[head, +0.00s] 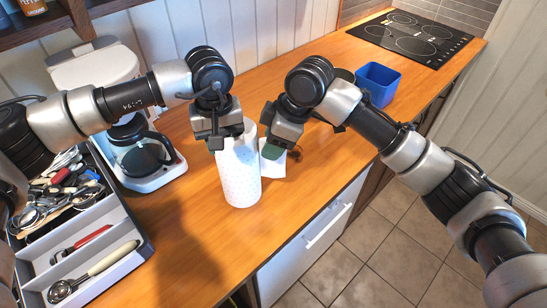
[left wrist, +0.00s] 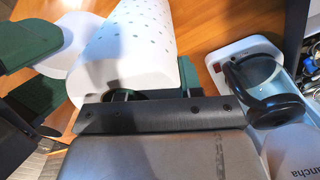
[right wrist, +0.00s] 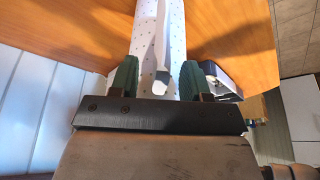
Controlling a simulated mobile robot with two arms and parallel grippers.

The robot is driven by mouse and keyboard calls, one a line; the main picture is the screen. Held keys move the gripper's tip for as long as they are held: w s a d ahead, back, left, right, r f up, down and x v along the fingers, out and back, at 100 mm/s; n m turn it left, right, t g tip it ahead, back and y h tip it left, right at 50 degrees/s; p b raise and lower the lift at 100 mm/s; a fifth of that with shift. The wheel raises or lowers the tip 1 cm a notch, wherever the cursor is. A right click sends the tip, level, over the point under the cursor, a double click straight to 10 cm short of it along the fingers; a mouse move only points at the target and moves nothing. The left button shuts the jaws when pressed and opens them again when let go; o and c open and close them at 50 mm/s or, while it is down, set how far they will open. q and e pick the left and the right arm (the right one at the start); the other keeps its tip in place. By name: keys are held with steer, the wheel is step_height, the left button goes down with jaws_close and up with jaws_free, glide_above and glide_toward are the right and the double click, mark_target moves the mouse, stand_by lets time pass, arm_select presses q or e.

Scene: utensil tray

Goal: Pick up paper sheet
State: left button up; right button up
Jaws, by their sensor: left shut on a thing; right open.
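A white dotted paper towel roll (head: 238,175) stands upright on the wooden counter. My left gripper (head: 222,138) is shut at the top of the roll; the left wrist view shows the roll (left wrist: 130,50) at its jaws, with the far finger mostly hidden. A loose paper sheet (head: 271,166) hangs from the roll's right side; it also shows in the left wrist view (left wrist: 72,42). My right gripper (head: 274,147) is open at the sheet. In the right wrist view the sheet (right wrist: 166,45) stands edge-on between the two green fingers; I see no grip on it.
A white coffee maker (head: 158,176) with a dark jug stands left of the roll. A grey utensil tray (head: 118,262) lies at the left front. A blue container (head: 377,86) and a black cooktop (head: 412,38) are at the back right. The counter in front of the roll is clear.

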jaws_close()
steer(key=shift+r, duration=0.15)
step_height(320, 180, up, 18)
stand_by(0.6)
arm_select(q)
steer(key=o, duration=1.1)
steer(key=shift+c, duration=0.2)
steer(key=shift+r, duration=0.1)
